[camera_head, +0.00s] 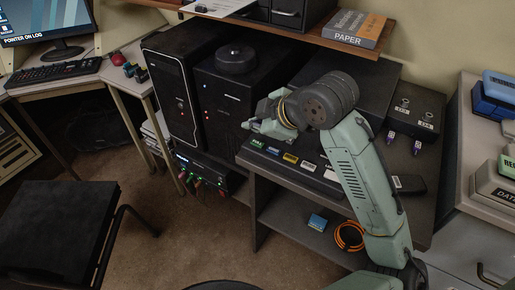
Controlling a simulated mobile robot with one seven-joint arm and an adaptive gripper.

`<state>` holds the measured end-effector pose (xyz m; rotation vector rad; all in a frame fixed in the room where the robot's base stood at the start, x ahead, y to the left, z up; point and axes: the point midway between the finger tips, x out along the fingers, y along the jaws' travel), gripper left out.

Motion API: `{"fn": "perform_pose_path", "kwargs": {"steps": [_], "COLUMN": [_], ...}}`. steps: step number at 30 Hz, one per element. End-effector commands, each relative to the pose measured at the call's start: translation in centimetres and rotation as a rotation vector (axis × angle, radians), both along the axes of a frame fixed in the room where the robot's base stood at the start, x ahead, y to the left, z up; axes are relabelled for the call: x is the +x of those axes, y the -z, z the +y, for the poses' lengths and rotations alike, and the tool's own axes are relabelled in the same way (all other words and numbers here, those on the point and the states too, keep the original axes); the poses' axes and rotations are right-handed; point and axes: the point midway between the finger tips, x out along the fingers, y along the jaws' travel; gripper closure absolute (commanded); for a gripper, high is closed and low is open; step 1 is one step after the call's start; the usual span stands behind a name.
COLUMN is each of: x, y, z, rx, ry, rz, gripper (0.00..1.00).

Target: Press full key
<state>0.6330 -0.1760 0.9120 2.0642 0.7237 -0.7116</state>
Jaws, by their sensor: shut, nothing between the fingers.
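A row of coloured keys sits along the front of the dark console desk: a green key (257,144), a blue key (273,151), a yellow key (290,158) and a white key (308,167). The labels are too small to read, so I cannot tell which one is the full key. My gripper (249,125) is shut and empty. It appears above and just behind the green key, pointing left; whether it touches anything is unclear.
Two black computer towers (178,90) stand left of the keys. A dark box with two knobs (411,115) is at the back right of the desk. A shelf with a paper box (357,28) hangs above. A black remote-like object (409,184) lies right of my arm.

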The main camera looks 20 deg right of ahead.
Motion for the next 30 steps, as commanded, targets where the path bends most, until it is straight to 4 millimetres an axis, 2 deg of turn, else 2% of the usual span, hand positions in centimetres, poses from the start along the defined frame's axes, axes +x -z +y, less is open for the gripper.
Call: {"fn": "perform_pose_path", "kwargs": {"steps": [1,6,30], "x": [0.0,0.0,0.0], "y": [1.4,2.5,2.5], "z": [0.0,0.0,0.0], "rx": [0.001,0.001,0.001], "ry": [-0.001,-0.001,-0.001], "rz": [-0.001,-0.001,-0.001], "gripper": [1.00,1.00,1.00]}}
